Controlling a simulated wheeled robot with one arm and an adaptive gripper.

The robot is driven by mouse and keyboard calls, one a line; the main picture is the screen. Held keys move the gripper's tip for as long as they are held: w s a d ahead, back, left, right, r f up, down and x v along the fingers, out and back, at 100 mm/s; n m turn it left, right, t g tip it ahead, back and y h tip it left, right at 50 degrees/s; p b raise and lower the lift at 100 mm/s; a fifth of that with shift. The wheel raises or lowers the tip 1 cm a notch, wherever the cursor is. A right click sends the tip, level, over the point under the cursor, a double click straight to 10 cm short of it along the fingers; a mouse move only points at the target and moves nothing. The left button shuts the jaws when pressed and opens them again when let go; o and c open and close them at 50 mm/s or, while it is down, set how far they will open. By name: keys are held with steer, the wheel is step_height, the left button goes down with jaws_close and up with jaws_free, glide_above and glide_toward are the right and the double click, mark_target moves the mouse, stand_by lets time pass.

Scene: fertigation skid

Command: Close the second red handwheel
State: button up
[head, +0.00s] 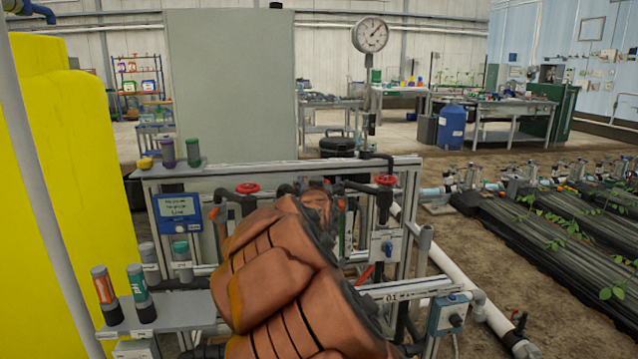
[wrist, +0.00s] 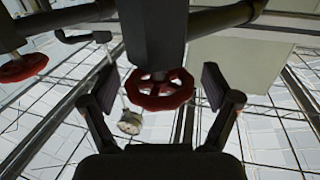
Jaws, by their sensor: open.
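Two red handwheels show in the head view, one at the left (head: 247,188) and one at the right (head: 386,180), both on the skid's upper piping. In the wrist view a red handwheel (wrist: 160,103) sits in the middle, and another red handwheel (wrist: 22,68) is at the left edge. My gripper (wrist: 160,88) is open, with one finger pad on each side of the middle handwheel. Gaps show between both pads and its rim. In the head view my orange-brown arm hides the gripper and the skid's middle, so I cannot match the wheels between views.
A grey pipe frame (head: 300,168) carries the piping. A pressure gauge (head: 370,35) stands above it. A blue-screened controller (head: 179,212) is on the left, by a yellow tank (head: 75,160). Planted beds (head: 560,235) lie to the right.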

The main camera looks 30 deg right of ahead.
steer(key=v, duration=1.2)
stand_by(0.5)
